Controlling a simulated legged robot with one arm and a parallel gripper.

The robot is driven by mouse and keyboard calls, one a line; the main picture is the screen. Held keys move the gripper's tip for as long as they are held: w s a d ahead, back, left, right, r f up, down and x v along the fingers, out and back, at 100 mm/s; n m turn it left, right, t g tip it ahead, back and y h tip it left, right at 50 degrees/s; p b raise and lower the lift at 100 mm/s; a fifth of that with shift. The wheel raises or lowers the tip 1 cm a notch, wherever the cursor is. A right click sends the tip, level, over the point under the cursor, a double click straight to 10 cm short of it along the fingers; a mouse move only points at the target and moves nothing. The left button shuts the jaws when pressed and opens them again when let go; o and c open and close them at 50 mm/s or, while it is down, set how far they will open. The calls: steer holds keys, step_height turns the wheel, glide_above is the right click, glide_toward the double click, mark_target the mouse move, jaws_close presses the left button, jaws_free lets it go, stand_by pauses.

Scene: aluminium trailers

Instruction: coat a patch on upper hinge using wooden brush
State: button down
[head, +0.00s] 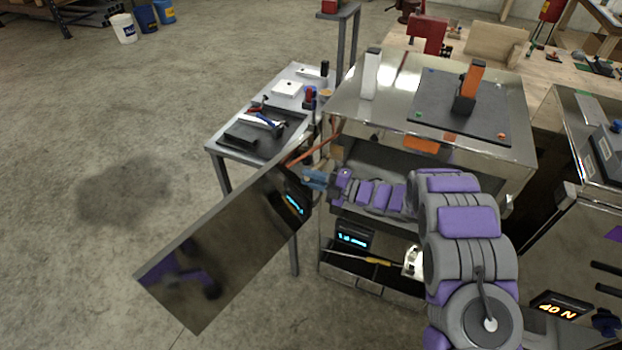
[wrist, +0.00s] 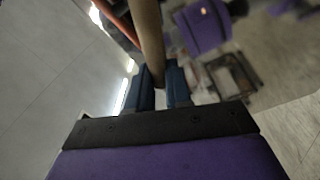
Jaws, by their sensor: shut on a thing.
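My gripper (head: 316,179) is at the left front edge of the metal cabinet (head: 458,158), beside its open mirror-like door (head: 222,255). In the wrist view, my gripper (wrist: 160,88) has its blue fingers shut on the wooden brush (wrist: 149,42), whose tan handle points away from the wrist. The brush's bristle end is not clear in either view. The upper hinge is not clearly visible; the door edge is partly behind my gripper. I cannot tell whether the brush touches it.
A reddish-brown rod (head: 313,150) crosses above the door, close to my gripper. A grey side table (head: 222,150) with a black tray and tools stands behind the door. A dark mat (head: 430,95) with an orange-and-black item lies on the cabinet top. Open floor lies left.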

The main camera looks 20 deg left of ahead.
steer(key=shift+w, duration=0.5)
steer(key=shift+d, duration=0.15)
steer(key=shift+s+d+r+b, duration=0.1)
steer(key=shift+d+r+b, duration=0.25)
steer(key=shift+d, duration=0.3)
steer(key=shift+d+r+b, duration=0.3)
steer(key=shift+d+b, duration=0.05)
steer(key=shift+d, duration=0.25)
steer(key=shift+s+d+r+b, duration=0.1)
steer(key=shift+d+r+b, duration=0.25)
steer(key=shift+d, duration=0.3)
stand_by(0.7)
